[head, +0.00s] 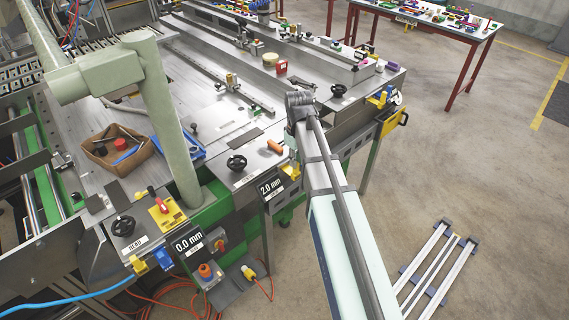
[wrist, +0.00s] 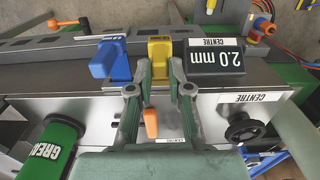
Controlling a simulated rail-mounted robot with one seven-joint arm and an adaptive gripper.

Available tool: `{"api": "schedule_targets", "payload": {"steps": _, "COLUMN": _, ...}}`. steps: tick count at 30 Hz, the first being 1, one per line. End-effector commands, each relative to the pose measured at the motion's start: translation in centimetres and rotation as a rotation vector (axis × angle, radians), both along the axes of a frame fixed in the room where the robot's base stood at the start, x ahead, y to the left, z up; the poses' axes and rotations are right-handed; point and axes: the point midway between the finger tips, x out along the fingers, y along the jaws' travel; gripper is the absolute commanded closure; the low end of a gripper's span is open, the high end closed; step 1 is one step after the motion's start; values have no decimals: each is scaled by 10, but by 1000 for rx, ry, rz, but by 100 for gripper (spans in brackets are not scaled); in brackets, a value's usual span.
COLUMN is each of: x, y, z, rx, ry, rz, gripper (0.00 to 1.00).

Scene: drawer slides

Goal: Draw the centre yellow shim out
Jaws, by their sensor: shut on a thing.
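The centre yellow shim (wrist: 160,48) is an upright yellow block at the front edge of the machine, beside the black 2.0 mm display. My gripper (wrist: 160,68) reaches over the bed edge, with one finger on each side of the shim, shut on it. The lower part of the shim is hidden between the fingers. In the head view a bit of yellow (head: 291,170) shows beside my arm, next to the 2.0 mm display (head: 271,187); my fingers cannot be made out there.
A blue block (wrist: 108,58) stands close left of the shim. An orange handle (wrist: 151,122) and a black handwheel (wrist: 246,128) are near my fingers. A green grease can (wrist: 50,146) is at left. Another yellow block (head: 166,212) sits at the head station.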

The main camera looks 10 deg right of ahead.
Motion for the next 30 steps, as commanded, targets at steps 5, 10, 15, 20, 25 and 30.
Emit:
{"api": "schedule_targets", "payload": {"steps": 5, "x": -1, "y": -1, "z": -1, "rx": 0, "ry": 1, "rz": 0, "gripper": 62}}
{"api": "schedule_targets", "payload": {"steps": 10, "x": -1, "y": -1, "z": 0, "rx": -1, "ry": 1, "rz": 0, "gripper": 62}}
{"api": "schedule_targets", "payload": {"steps": 15, "x": -1, "y": -1, "z": 5, "rx": 0, "ry": 0, "rz": 0, "gripper": 62}}
{"api": "schedule_targets", "payload": {"steps": 20, "x": -1, "y": -1, "z": 21, "rx": 1, "ry": -1, "rz": 0, "gripper": 62}}
{"api": "schedule_targets", "payload": {"steps": 25, "x": -1, "y": -1, "z": 41, "rx": 0, "ry": 0, "rz": 0, "gripper": 62}}
{"api": "schedule_targets", "payload": {"steps": 30, "x": -1, "y": -1, "z": 57, "rx": 0, "ry": 0, "rz": 0, "gripper": 62}}
